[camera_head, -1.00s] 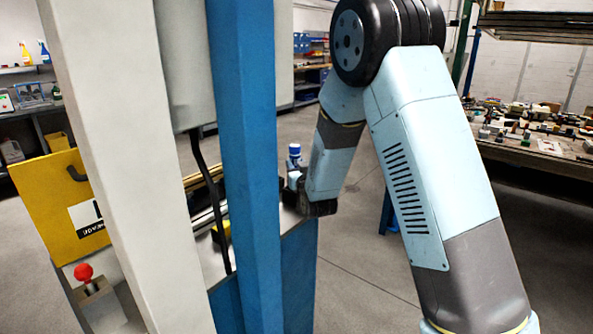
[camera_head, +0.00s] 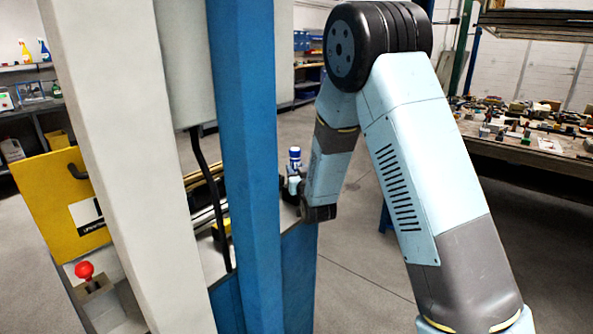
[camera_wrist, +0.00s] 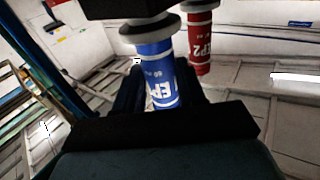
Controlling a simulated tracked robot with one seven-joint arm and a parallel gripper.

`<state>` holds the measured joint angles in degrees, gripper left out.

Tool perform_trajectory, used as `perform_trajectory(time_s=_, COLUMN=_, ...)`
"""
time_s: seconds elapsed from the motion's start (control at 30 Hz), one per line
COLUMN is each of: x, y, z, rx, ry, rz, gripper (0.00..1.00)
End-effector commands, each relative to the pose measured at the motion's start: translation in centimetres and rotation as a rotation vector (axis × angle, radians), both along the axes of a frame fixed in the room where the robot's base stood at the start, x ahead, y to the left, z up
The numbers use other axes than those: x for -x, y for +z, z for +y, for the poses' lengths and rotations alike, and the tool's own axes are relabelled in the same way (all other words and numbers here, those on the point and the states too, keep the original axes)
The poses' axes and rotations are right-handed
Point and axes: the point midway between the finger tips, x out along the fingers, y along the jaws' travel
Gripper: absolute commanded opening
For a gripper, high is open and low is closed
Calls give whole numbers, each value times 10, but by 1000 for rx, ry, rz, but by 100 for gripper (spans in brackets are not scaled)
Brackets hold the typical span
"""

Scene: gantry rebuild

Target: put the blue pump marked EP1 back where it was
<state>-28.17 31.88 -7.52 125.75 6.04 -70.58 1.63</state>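The blue pump marked EP1 (camera_wrist: 158,72) fills the centre of the wrist view, its lettering upside down there. A grey collar ringing it sits against a dark block at the top edge. The dark fingers of my gripper (camera_wrist: 160,92) lie on both sides of the pump, apart from each other. I cannot tell whether they press on it. In the head view a small blue-topped piece (camera_head: 295,154), seemingly this pump, stands upright beside the end of my arm, above the bench behind the blue post. My fingers are not clear there.
A red pump marked EP2 (camera_wrist: 200,42) is close beside the blue one. A blue post (camera_head: 250,160) and a pale post (camera_head: 125,160) block the view of the bench. A yellow panel (camera_head: 60,205) and a red knob (camera_head: 84,270) are at left. A cluttered table (camera_head: 530,155) stands right.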

Motion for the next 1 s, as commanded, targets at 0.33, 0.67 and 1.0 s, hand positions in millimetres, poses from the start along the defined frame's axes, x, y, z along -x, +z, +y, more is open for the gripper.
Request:
perform_trajectory(time_s=0.33, x=0, y=-1, z=-1, rx=0, ry=0, rz=1, gripper=63)
perform_trajectory(time_s=0.67, x=0, y=12, z=-1, rx=0, ry=-1, rz=-1, gripper=63)
perform_trajectory(time_s=1.0, x=60, y=8, z=-19, rx=0, ry=-2, rz=2, gripper=63)
